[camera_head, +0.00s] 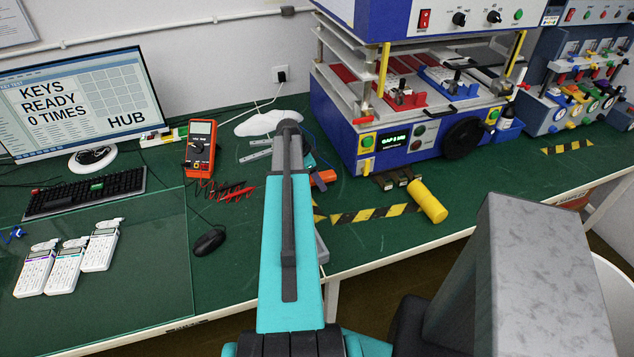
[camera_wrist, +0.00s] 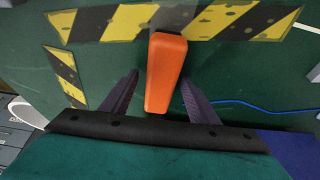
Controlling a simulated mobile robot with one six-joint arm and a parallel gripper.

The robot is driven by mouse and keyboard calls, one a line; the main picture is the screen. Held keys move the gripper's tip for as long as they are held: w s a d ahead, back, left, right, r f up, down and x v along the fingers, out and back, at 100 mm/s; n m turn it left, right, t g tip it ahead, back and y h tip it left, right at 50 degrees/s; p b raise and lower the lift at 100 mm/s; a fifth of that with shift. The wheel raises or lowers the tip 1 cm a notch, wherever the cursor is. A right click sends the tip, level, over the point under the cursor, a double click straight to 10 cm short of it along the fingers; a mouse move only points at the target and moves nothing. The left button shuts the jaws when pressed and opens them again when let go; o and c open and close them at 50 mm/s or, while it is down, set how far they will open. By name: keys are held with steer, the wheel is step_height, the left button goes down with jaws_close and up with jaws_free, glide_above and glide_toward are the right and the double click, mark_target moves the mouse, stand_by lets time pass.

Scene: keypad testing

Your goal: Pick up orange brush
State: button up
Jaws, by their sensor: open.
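The orange brush shows in the wrist view as an orange block-like handle (camera_wrist: 165,72), lying lengthwise toward me on the green bench. My gripper (camera_wrist: 160,78) is open, with one dark finger on each side of the handle and a visible gap on both sides. I cannot tell how high the fingertips are above the bench. In the head view, a small orange part of the brush (camera_head: 323,178) shows just right of my arm. My arm hides most of the brush and gripper there, and no bristles are visible.
Yellow-black tape (camera_wrist: 240,22) lies beyond the brush, and a blue cable (camera_wrist: 265,108) runs to its right. A red multimeter (camera_head: 200,150) and black mouse (camera_head: 209,241) are left of my arm.

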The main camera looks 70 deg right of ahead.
stand_by(0.5)
steer(key=c, duration=1.3)
steer(key=shift+r+p, duration=0.35)
steer(key=shift+p, duration=0.05)
steer(key=shift+r+b, duration=1.5)
steer(key=shift+r, duration=3.35)
